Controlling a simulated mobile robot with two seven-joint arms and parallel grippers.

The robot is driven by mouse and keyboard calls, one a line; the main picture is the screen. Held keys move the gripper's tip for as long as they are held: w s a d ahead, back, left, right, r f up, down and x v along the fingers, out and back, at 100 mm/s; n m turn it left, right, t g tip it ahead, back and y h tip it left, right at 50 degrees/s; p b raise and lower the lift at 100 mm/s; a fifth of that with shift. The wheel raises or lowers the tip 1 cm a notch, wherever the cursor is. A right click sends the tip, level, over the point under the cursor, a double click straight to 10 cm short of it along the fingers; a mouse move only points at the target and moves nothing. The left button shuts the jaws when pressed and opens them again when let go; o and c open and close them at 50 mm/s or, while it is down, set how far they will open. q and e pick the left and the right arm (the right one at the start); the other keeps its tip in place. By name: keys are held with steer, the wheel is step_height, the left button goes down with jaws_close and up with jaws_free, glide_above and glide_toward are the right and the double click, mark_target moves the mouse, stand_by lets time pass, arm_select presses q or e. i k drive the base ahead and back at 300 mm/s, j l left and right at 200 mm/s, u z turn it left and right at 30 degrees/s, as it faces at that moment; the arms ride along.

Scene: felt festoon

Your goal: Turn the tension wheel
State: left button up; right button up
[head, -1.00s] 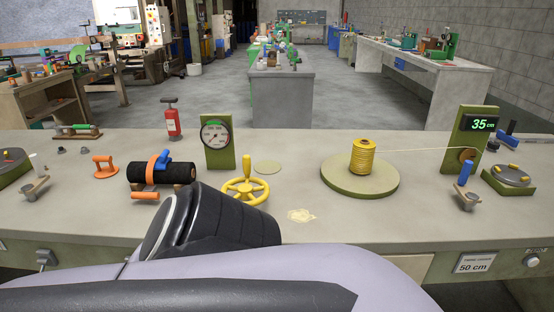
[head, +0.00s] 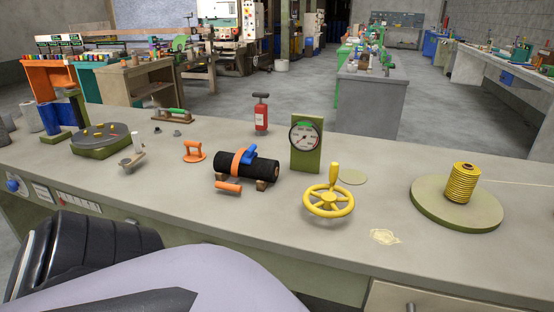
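The yellow tension wheel (head: 335,209) stands on the near workbench, right of centre, with an upright yellow handle on its far rim. A round dial gauge (head: 305,136) on a green stand is just behind and left of it. Neither gripper is in view. Only a dark and lilac link of one of my arms shows at the bottom left, and nothing of mine touches the wheel.
A black roll (head: 263,168) with an orange strap lies left of the wheel. A yellow spool (head: 461,184) stands on a round green turntable (head: 427,207) to the right. A fire extinguisher (head: 261,116) stands at the back. The bench top in front of the wheel is mostly clear.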

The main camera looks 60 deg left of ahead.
mark_target(328, 199)
steer(key=u, duration=1.3)
